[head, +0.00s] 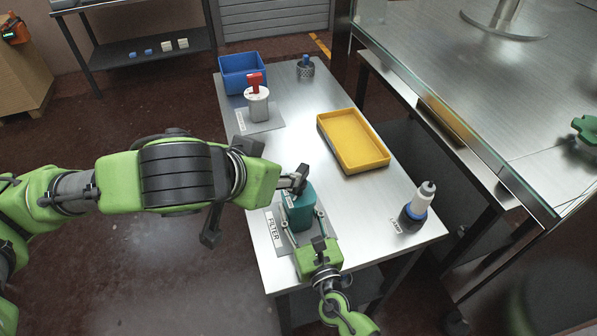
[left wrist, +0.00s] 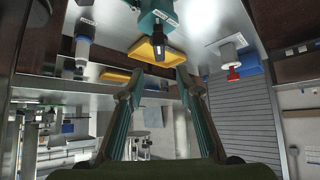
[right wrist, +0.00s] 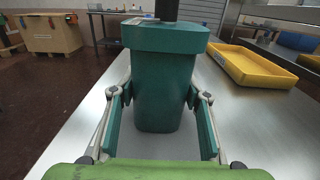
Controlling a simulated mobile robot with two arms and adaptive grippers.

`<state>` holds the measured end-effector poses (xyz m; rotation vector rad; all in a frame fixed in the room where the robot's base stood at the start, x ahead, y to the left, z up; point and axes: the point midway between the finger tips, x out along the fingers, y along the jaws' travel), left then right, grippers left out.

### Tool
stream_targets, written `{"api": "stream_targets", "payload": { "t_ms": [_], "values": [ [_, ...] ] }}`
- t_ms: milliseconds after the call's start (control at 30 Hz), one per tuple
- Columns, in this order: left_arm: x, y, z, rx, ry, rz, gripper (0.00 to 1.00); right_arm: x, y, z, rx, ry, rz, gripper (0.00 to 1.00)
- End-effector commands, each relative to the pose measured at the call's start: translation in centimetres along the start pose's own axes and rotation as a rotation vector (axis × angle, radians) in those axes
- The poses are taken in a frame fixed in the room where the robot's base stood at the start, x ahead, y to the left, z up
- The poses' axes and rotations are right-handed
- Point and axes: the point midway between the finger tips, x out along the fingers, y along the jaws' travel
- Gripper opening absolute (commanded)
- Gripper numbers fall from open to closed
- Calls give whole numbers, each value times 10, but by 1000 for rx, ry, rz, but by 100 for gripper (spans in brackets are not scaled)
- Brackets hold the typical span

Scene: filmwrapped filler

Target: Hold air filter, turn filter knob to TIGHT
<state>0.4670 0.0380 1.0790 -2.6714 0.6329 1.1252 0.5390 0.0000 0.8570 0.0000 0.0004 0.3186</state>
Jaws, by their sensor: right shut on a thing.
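The teal air filter (head: 299,216) stands upright on a plate marked FILTER (head: 272,228) near the table's front left. Its black knob (left wrist: 170,42) sticks up from the lid; it also shows at the top of the right wrist view (right wrist: 166,9). Which way the knob is set cannot be read. My right gripper (right wrist: 158,94) is shut on the filter's body, one finger on each side. In the head view the left gripper (head: 294,182) partly hides the lid.
A yellow tray (head: 325,133) lies behind the filter. A white-and-dark bottle (head: 417,207) stands at the right edge. A white canister with a red handle (head: 257,104), a blue bin (head: 221,72) and a blue-knobbed part (head: 305,69) are at the back.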

Motion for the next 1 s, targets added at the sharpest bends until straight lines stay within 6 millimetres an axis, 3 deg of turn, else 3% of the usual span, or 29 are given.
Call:
{"api": "stream_targets", "payload": {
  "t_ms": [167,500,700,1000],
  "values": [
    [11,0,0,8,11,2,32,0,1,-1,-1,2,2,15],
    [77,0,-1,8,10,0,32,0,1,-1,-1,2,1,15],
    [106,1,-1,7,11,2,32,0,0,-1,-1,2,1,15],
    [118,0,-1,7,11,2,32,0,0,-1,0,2,1,15]
  ]
}}
